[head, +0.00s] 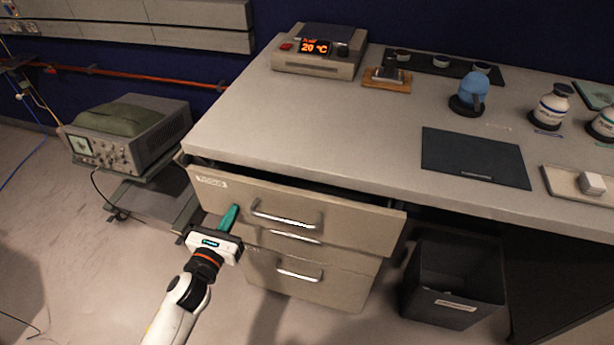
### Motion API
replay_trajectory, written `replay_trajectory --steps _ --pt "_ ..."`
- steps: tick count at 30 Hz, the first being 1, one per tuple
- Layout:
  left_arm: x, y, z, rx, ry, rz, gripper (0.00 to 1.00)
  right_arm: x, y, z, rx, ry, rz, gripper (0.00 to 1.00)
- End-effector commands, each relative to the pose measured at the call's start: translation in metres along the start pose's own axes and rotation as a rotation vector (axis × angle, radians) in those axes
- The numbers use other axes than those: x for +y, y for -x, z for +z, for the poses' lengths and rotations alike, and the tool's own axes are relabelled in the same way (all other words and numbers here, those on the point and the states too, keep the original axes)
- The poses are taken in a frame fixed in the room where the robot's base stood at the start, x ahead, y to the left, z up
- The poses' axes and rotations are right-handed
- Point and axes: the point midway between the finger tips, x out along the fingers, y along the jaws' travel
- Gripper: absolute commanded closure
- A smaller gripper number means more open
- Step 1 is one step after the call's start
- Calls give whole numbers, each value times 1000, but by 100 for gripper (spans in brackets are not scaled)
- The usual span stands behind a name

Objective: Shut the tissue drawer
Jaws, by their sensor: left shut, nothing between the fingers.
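The tissue drawer (345,226) is the top drawer under the grey bench, with a label at its upper left and a metal bar handle (287,216). It stands partly open, with a dark gap behind its front panel under the bench edge. My left gripper (229,215) is shut and empty, its green fingertips in front of the drawer's left part, left of the handle. I cannot tell whether the fingertips touch the panel. My right gripper is not in view.
Lower drawers (310,277) sit below. A dark bin (452,285) stands on the floor to the right. A cart with an instrument (130,135) stands at left. The bench top (340,130) holds a hotplate (318,50), bottles (550,106) and a dark mat (474,157).

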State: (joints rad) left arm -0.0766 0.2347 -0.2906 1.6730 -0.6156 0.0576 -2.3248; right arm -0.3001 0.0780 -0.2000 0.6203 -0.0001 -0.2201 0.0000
Motion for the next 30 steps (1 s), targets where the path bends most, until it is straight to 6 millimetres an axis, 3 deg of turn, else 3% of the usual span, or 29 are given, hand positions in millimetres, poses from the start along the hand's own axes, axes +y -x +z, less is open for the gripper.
replay_trajectory --steps 30 --pt "0 -52 0 2 0 1 100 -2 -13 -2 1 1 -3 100"
